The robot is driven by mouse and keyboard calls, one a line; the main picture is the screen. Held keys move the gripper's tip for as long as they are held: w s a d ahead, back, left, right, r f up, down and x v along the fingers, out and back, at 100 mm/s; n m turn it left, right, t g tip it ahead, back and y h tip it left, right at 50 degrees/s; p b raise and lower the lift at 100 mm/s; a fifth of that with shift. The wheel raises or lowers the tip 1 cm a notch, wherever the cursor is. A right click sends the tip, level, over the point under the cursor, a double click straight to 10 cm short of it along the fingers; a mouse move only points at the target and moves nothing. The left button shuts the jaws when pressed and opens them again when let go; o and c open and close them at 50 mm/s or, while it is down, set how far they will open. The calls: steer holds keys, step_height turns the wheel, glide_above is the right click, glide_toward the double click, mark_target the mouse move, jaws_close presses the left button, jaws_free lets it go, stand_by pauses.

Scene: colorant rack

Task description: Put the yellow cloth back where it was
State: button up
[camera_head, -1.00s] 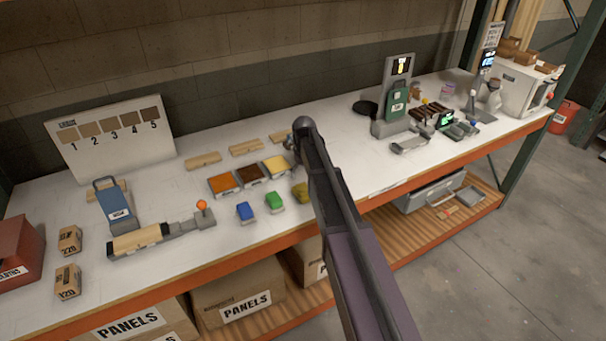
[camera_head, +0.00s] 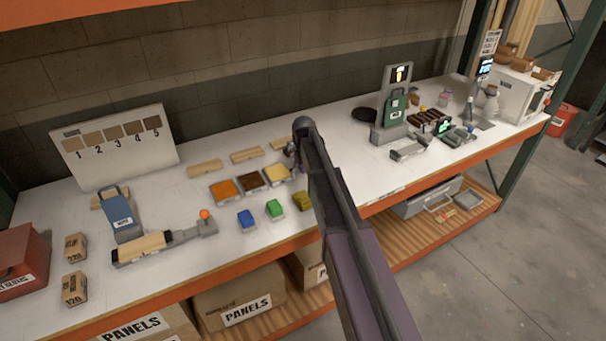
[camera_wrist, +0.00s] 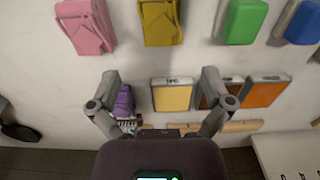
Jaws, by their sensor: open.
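The yellow cloth (camera_head: 302,201), a folded mustard-coloured piece, lies on the white bench just left of my arm in the head view. It also shows at the top of the wrist view (camera_wrist: 160,22). My gripper (camera_wrist: 160,80) is open and empty, its fingers spread over the bench and apart from the cloth. In the head view my gripper is mostly hidden behind my arm. A pink cloth (camera_wrist: 85,26) lies beside the yellow one in the wrist view. A green block (camera_wrist: 245,22) and a blue block (camera_wrist: 303,22) lie on its other side.
A yellow tray (camera_wrist: 172,96) lies between my fingers in the wrist view, beside a brown tray (camera_head: 251,180) and an orange tray (camera_head: 224,189). A purple item (camera_wrist: 122,102) sits near one finger. A sample board (camera_head: 115,146) and green can (camera_head: 395,107) stand farther off.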

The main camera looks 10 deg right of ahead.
steer(key=shift+s, duration=0.1)
steer(key=s+m, duration=0.3)
steer(key=s, duration=2.5)
steer(key=shift+s+m, duration=0.3)
steer(key=shift+s, duration=0.1)
